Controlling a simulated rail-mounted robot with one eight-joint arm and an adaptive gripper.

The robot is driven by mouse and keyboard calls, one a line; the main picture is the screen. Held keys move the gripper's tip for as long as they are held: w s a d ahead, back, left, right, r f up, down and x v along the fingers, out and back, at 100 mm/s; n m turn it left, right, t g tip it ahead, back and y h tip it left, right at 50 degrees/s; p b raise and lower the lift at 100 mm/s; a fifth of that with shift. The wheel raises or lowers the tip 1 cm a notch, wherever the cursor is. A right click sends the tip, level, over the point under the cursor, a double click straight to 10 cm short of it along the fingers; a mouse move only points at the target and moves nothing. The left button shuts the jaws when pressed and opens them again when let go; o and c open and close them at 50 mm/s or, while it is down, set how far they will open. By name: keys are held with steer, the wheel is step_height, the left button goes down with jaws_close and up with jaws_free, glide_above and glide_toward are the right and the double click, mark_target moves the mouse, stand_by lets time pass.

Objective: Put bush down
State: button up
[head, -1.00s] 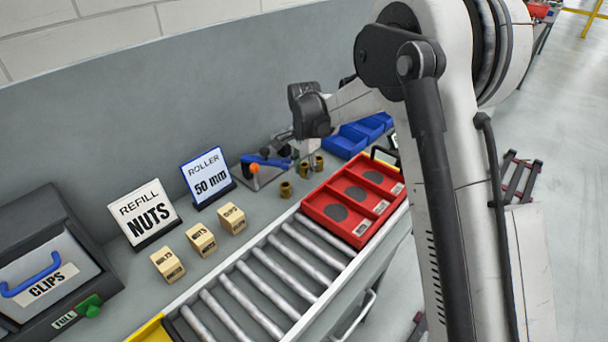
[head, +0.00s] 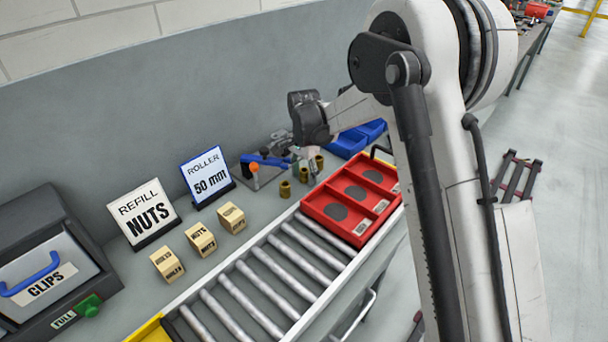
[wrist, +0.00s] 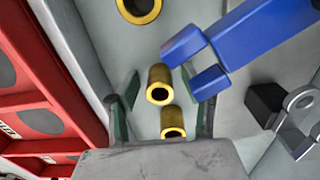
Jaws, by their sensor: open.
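Three brass bushes stand on the grey bench: a front one (head: 285,189), a middle one (head: 303,175) and a back one (head: 319,162). The wrist view shows a large bush at its top (wrist: 138,10), one in the centre (wrist: 160,84) and one below it (wrist: 172,122). My gripper (head: 312,168) is low over the bench beside the middle and back bushes. In the wrist view its fingers (wrist: 160,88) are spread, with gaps to the bushes in the picture. Whether a bush stands between the fingertips in depth, I cannot tell.
A blue-handled clamp fixture (head: 265,161) stands left of the bushes. A red tray (head: 338,224) with round dark recesses sits on the roller conveyor (head: 257,293) at the right. Blue bins (head: 347,144) lie behind. Small boxes (head: 201,239) and signs stand at the left.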

mark_target(304, 170)
step_height(304, 170, up, 12)
steer(key=shift+r, duration=0.15)
stand_by(0.3)
steer(key=shift+r, duration=0.1)
steer(key=s+d+r+n+t, duration=0.2)
steer(key=s+d+r, duration=0.4)
steer(key=s, duration=0.2)
steer(key=s+d+r+n+t, duration=0.1)
steer(key=s+d+r+n, duration=0.1)
steer(key=s+d+r, duration=0.5)
steer(key=s+d+f+n+t, duration=0.2)
steer(key=s+d, duration=0.2)
steer(key=s, duration=0.6)
steer(key=s+d+f+n+t, duration=0.2)
steer(key=s+d, duration=0.2)
steer(key=s, duration=0.6)
steer(key=shift+s+f, duration=0.25)
steer(key=shift+s, duration=0.15)
steer(key=shift+o, duration=0.6)
